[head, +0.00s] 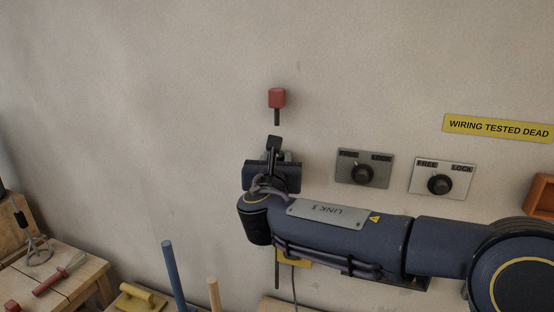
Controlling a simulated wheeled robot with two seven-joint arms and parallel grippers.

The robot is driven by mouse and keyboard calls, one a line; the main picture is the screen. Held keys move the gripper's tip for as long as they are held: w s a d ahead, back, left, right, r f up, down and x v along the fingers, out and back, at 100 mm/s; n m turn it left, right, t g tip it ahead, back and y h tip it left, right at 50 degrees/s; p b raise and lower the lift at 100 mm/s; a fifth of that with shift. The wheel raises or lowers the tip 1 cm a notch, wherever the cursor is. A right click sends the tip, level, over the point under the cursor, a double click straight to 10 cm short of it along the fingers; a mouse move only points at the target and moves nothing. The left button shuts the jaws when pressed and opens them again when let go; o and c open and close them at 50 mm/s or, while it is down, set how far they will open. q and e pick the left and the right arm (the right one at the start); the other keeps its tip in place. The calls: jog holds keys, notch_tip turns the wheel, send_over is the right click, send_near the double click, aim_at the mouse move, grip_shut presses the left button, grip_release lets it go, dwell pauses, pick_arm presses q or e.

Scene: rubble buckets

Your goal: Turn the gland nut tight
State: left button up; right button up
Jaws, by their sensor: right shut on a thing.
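My right gripper (274,145) is up against the wall, left of two knob plates, its arm coming in from the right. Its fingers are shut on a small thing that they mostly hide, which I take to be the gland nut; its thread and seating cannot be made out. A red block (277,97) with a short dark stem sits on the wall just above the fingers, apart from them. My left gripper is not in view.
Two knob plates, a left one (364,168) and a right one (442,178) marked FREE and LOCK, are beside my right arm. A yellow sign (498,128) reads WIRING TESTED DEAD. A wooden table (75,272) with tools stands lower left. The wall at upper left is clear.

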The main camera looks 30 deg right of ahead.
jog(key=g+h, duration=0.1)
jog(key=m+h, duration=0.1)
jog(key=m+g+p, duration=0.1)
jog(key=shift+w+a+r+g+h, duration=0.1)
jog(key=shift+w+a+g+h, duration=0.2)
jog(key=shift+a+h, duration=0.1)
jog(key=shift+m+g+h+p, duration=0.75)
jog(key=shift+m+g+h, duration=0.05)
jog(key=shift+m+g, duration=0.2)
jog(key=m+g+p, duration=0.1)
jog(key=m+g+h+p, duration=0.1)
jog(key=shift+w+r+g, duration=0.1)
jog(key=shift+w+g, duration=0.1)
jog(key=shift+g, duration=0.1)
jog(key=shift+w+m+g+h+p, duration=0.1)
jog(key=shift+m+g+h+p, duration=0.65)
jog(key=shift+g+p, duration=0.35)
jog(key=shift+f, duration=0.2)
jog(key=o, duration=1)
